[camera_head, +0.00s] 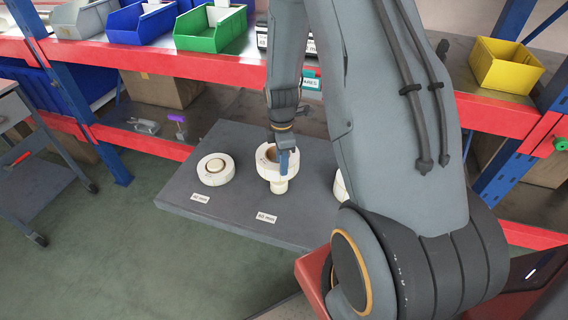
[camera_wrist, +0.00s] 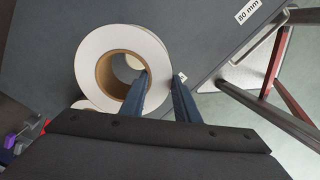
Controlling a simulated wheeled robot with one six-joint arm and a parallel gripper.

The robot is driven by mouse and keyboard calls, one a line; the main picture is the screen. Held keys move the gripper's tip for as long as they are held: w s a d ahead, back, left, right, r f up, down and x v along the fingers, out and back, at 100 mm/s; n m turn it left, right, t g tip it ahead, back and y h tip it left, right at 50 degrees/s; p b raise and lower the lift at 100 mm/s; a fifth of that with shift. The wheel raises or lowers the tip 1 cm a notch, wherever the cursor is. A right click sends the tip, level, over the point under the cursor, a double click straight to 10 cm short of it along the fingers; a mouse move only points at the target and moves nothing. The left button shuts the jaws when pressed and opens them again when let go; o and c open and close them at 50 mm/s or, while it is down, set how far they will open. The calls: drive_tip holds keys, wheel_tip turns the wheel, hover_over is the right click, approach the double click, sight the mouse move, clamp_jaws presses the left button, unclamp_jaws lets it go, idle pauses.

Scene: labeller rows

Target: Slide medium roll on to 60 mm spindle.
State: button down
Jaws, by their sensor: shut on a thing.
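A white roll (camera_head: 266,176) with a brown core is held above the board by my gripper (camera_head: 287,158). In the wrist view one finger of my gripper (camera_wrist: 163,76) is inside the core and the other is outside the wall of the roll (camera_wrist: 95,58). Below the roll stands a cream spindle (camera_head: 279,187), behind a label that seems to read 60 mm (camera_head: 267,217). Something pale shows through the core in the wrist view. I cannot tell whether the spindle's top is inside the core.
On the grey board (camera_head: 235,205), another white roll (camera_head: 213,178) sits around a spindle at left. A white item (camera_head: 340,187) at right is mostly hidden by my arm. Shelves with red beams (camera_head: 150,145) stand behind. A trolley (camera_head: 40,150) is at far left.

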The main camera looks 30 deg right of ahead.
drive_tip(key=shift+s+d+f+n, duration=0.1)
drive_tip(key=shift+d+f+n, duration=0.1)
drive_tip(key=shift+d+n, duration=0.25)
drive_tip(key=shift+a, duration=0.1)
drive_tip(key=shift+f+b, duration=1.4)
drive_tip(key=shift+f, duration=1.5)
drive_tip(key=shift+f+b, duration=0.85)
drive_tip(key=shift+f, duration=1.75)
idle(0.5)
drive_tip(key=c, duration=1.3)
unclamp_jaws()
drive_tip(key=shift+r+b, duration=0.6)
drive_tip(key=shift+r, duration=3.3)
